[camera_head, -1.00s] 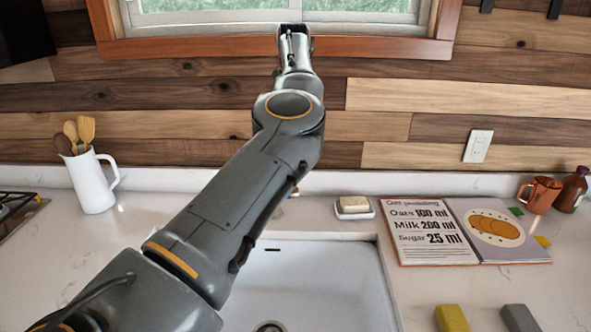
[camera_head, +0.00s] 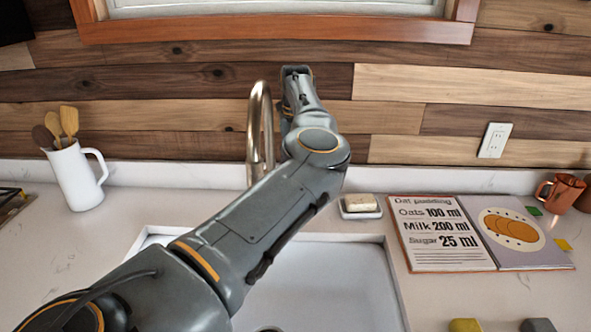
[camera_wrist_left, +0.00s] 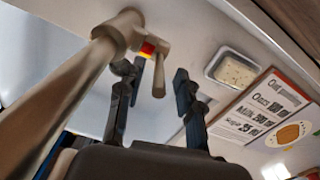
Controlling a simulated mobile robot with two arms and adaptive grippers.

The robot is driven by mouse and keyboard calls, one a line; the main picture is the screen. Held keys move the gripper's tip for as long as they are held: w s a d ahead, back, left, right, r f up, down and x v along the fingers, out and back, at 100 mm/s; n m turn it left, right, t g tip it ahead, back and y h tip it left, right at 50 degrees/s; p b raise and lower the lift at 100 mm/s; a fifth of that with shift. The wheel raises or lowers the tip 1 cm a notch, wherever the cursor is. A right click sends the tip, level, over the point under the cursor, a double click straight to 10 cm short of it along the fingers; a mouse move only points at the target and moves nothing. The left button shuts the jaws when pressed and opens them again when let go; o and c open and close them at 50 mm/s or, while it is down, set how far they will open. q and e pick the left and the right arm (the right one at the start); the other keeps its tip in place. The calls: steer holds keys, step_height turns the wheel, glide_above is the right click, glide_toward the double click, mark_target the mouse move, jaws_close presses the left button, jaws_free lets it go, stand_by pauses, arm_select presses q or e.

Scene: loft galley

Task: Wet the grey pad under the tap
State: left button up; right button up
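The grey pad (camera_head: 538,325) lies on the counter at the bottom right edge of the head view, partly cut off. The tap (camera_head: 262,120) rises behind the sink, just left of my left wrist. In the left wrist view the tap (camera_wrist_left: 62,95) runs from lower left to its base, where a short lever (camera_wrist_left: 158,76) with a red and yellow mark sticks out. My left gripper (camera_wrist_left: 153,82) is open and empty, pointing down, its fingers on either side of the lever's end in the picture. Contact cannot be told. My right gripper is not in view.
The white sink (camera_head: 325,285) lies under my left arm. A soap dish (camera_head: 360,213), an open recipe book (camera_head: 440,250) and a copper mug (camera_head: 563,193) stand right of it. A yellow pad (camera_head: 465,325) lies beside the grey one. A white jug (camera_head: 75,175) holds utensils at left.

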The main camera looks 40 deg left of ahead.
arm_select(q)
steer(key=shift+f+p, duration=0.3)
steer(key=shift+f, duration=1.5)
jaws_close()
